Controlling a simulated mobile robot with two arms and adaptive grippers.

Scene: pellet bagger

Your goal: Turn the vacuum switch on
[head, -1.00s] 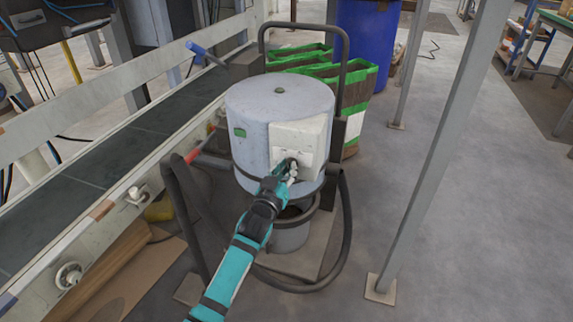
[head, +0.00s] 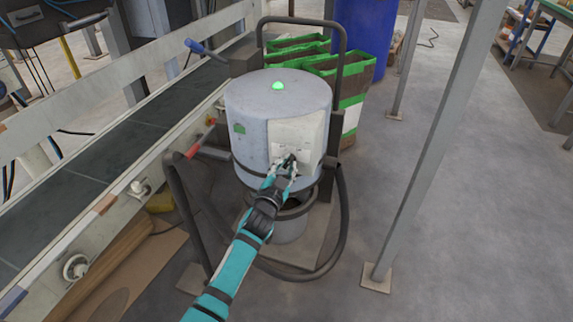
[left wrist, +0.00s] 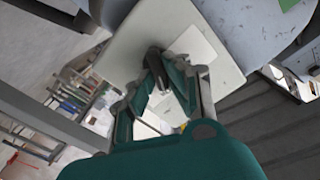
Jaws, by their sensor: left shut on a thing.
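The vacuum unit (head: 262,112) is a grey cylinder on a wheeled frame with a black handle. A green lamp (head: 278,86) on its top is lit. A white switch box (head: 305,132) is on its front right side. My left gripper (head: 288,163) is at the lower part of this box. In the left wrist view, the fingers (left wrist: 168,82) are shut around a small dark switch knob (left wrist: 155,62) on the white box (left wrist: 135,45). The fingers partly hide the knob. My right gripper is not in view.
A conveyor (head: 105,155) with a pale side rail runs along the left. Brown bags with green edges (head: 345,75) and a blue drum (head: 365,35) stand behind the vacuum. A grey post (head: 440,140) stands to the right.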

